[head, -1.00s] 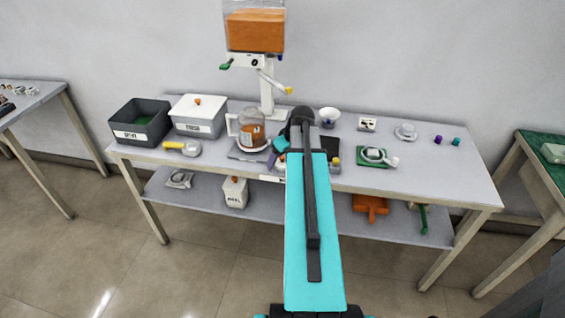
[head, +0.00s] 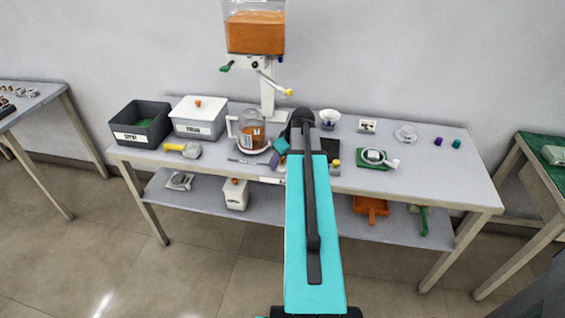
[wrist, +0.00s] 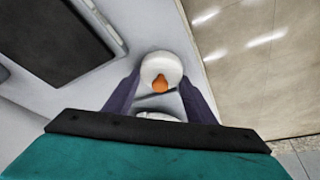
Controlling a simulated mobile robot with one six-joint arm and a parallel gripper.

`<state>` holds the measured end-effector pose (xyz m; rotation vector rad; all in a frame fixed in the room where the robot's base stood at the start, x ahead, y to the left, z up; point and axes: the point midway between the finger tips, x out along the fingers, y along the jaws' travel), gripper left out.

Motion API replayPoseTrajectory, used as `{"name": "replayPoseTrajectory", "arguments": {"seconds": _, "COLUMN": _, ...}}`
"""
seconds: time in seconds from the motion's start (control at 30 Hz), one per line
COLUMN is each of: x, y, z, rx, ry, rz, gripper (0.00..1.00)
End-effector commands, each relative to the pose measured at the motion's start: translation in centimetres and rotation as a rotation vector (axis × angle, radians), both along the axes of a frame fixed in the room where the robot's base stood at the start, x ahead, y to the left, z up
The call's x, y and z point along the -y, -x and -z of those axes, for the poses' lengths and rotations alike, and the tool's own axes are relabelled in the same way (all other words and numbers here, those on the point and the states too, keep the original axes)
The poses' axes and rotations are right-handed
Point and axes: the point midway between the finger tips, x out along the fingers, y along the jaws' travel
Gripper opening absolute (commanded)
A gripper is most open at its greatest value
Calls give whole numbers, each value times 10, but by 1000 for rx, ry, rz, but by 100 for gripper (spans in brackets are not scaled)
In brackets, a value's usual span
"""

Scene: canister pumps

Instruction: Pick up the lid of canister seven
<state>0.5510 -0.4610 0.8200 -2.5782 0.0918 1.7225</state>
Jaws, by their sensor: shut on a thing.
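A round white lid with an orange knob (wrist: 160,66) shows in the wrist view between the tips of my gripper (wrist: 160,82). My gripper is shut on it. A second white rounded piece shows just below it, closer to the camera, and I cannot tell what it is. In the head view my gripper (head: 279,152) is at the table's front edge, partly behind my arm, and the lid cannot be made out there. I can read no label for canister seven.
The grey table (head: 440,185) holds a glass jug (head: 250,131), a white-lidded box (head: 198,118), a dark box (head: 140,123) and a green mat (head: 371,165). A white canister with an orange knob (head: 236,196) stands on the lower shelf. A hopper (head: 255,32) stands behind.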

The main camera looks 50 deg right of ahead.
Motion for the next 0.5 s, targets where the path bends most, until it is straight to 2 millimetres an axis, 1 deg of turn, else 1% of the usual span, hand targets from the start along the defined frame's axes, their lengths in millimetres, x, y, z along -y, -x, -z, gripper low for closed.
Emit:
{"name": "replayPoseTrajectory", "arguments": {"seconds": 0.23, "x": 0, "y": 0, "z": -5, "rx": 1, "ry": 1, "rz": 0, "gripper": 29}}
{"name": "replayPoseTrajectory", "arguments": {"seconds": 0.5, "x": 1, "y": 0, "z": -22, "rx": 1, "ry": 1, "rz": -1, "gripper": 29}}
